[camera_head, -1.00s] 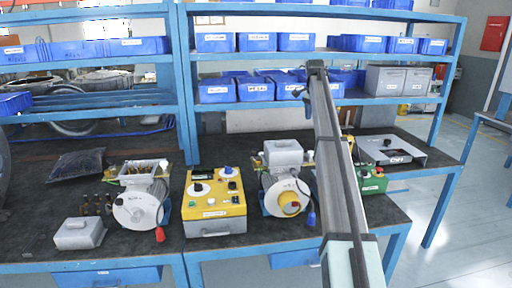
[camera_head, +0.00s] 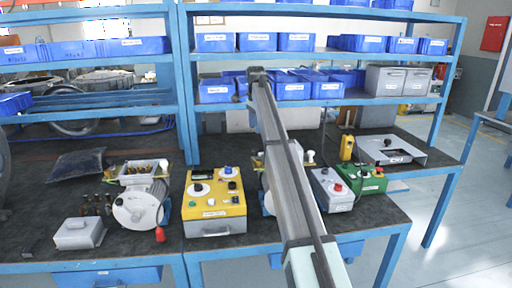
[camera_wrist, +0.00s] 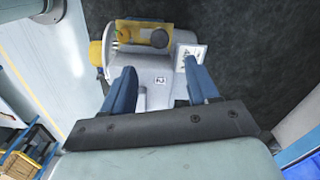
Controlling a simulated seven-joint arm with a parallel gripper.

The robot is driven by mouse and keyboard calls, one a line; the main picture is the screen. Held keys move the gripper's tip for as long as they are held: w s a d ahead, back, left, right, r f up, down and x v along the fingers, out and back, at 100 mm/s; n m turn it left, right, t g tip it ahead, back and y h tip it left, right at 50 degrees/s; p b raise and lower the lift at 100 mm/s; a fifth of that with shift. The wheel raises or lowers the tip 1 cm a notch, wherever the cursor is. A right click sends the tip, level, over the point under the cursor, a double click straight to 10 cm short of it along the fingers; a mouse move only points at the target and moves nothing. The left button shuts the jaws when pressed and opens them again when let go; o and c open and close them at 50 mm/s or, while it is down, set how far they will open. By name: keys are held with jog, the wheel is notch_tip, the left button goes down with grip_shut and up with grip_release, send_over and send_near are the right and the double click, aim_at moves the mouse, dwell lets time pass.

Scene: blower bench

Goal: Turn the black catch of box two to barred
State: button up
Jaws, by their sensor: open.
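In the wrist view my gripper (camera_wrist: 160,66) is open, with its two blue fingers apart above a pale grey housing. Between the fingers is a pale panel (camera_wrist: 161,91) with a small label (camera_wrist: 160,80) that seems to read 2. A short grey bar (camera_wrist: 141,97) lies beside the left finger. A yellow part with a dark round piece (camera_wrist: 158,38) is beyond the fingertips. I cannot tell a black catch for certain. In the head view my arm hides most of the right-hand blower (camera_head: 266,203), and my fingers are not visible there.
Left of my arm stands a yellow control box (camera_head: 213,212). Right of it are a grey box with a red button (camera_head: 332,190) and a green box (camera_head: 372,180). Another blower (camera_head: 140,208) and a small grey box (camera_head: 80,233) are farther left. Blue shelf bins (camera_head: 293,90) are behind.

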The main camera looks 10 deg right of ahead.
aim_at(256, 149)
notch_tip(256, 149, down, 10)
dwell(0.5)
jog(key=c, duration=1)
jog(key=shift+c, duration=0.2)
